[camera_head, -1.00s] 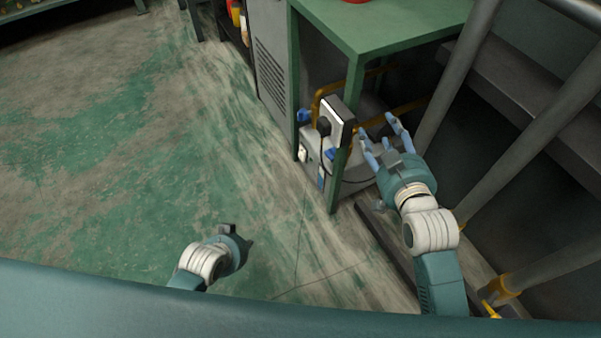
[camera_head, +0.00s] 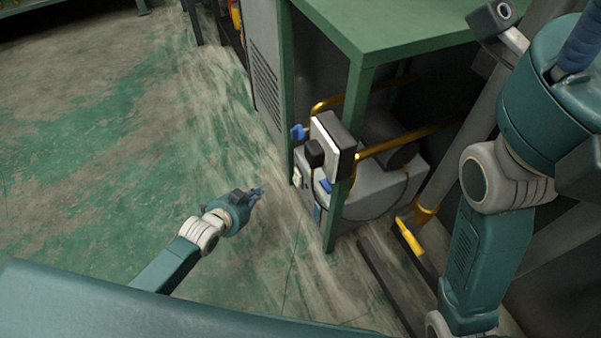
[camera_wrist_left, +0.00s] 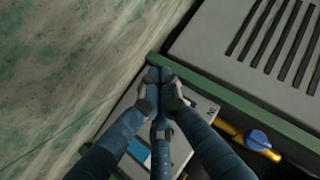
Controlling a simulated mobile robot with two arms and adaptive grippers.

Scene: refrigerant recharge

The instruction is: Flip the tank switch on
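The grey tank unit (camera_head: 385,190) sits low under the green table. A small white switch-like part (camera_head: 297,178) shows on its left end, beside the table leg; whether it is on or off is too small to tell. My left gripper (camera_head: 258,193) is a little left of that end, apart from it, its fingers together and empty. In the left wrist view my left gripper's fingertips (camera_wrist_left: 160,78) meet in front of the pale unit (camera_wrist_left: 203,106) and hide part of it. The switch cannot be made out there. My right gripper (camera_head: 575,60) is at the upper right, partly cut off.
The green table (camera_head: 400,25) and its front leg (camera_head: 345,180) stand around the unit. A white-faced box with a black plug (camera_head: 326,145) is by the leg. A brass pipe with a blue valve (camera_wrist_left: 258,141) runs nearby. The floor at left is clear.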

